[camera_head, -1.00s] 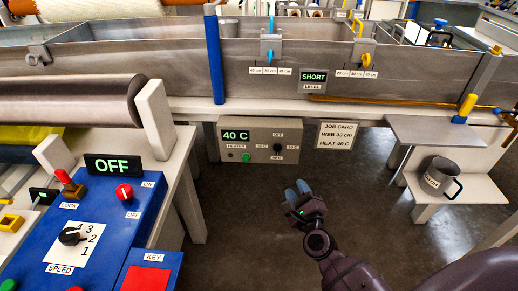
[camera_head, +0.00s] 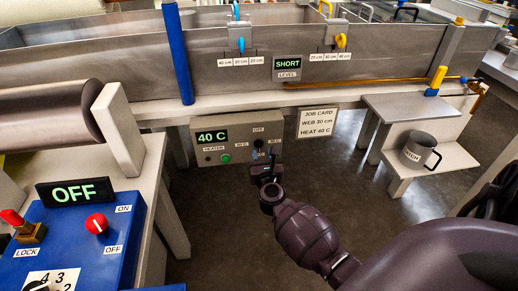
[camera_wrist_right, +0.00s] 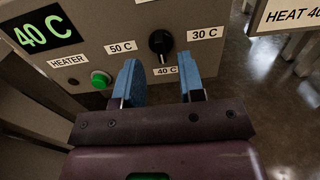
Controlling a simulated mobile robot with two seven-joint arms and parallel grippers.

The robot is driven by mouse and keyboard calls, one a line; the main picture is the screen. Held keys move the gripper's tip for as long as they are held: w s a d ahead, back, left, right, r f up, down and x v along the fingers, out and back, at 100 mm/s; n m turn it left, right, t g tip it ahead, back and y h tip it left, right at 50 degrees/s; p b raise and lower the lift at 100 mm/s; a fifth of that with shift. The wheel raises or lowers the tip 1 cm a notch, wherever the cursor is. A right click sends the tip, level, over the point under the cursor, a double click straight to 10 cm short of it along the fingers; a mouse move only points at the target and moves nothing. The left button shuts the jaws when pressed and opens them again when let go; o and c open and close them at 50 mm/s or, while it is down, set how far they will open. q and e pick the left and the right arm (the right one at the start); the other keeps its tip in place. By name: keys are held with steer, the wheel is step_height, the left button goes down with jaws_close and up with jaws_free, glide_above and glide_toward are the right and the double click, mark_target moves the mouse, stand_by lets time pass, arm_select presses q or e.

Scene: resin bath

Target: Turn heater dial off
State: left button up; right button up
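The heater box (camera_head: 208,156) is a beige panel with a lit "40 C" display (camera_head: 212,136) and a green button (camera_head: 225,158). Its black heater dial (camera_wrist_right: 160,43) sits between the 50 C and 30 C labels, above the 40 C label; an OFF label (camera_head: 259,130) is above it in the head view. The dial's pointer seems to face down to 40 C. My right gripper (camera_wrist_right: 162,84) is open and empty, its blue fingers apart just in front of and below the dial, not touching it. In the head view this gripper (camera_head: 268,160) partly covers the panel's lower right. My left gripper is not in view.
A job card (camera_head: 318,123) reading "HEAT 40 C" hangs right of the heater box. A blue control console (camera_head: 75,245) stands at left. A metal mug (camera_head: 418,150) is on a shelf at right. The floor below the box is clear.

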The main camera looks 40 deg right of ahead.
mark_target(260, 147)
steer(key=shift+x, duration=2)
jaws_close()
